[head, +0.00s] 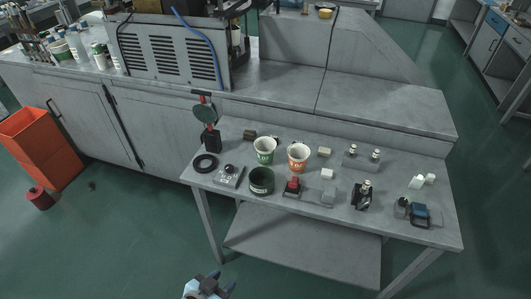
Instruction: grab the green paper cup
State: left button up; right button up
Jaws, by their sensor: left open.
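A green and white paper cup (264,152) stands upright on the grey table, left of its middle. An orange and white paper cup (298,158) stands just to its right. A dark green round container (261,182) sits in front of the green cup. My left gripper (226,286) shows at the bottom edge of the head view, low in front of the table and well apart from the cups. It is open with nothing seen between its fingers. My right gripper is not in view.
The table (400,222) also holds a black ring (205,163), a small scale (229,176), a red and black device (292,187) and a blue device (420,213). A grey bench (290,85) runs behind. An orange bin (40,145) stands on the floor at left.

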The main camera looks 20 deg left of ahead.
aim_at(264, 147)
jog(key=i, duration=0.4)
jog(key=i+j+u, duration=0.1)
jog(key=u, duration=1.55)
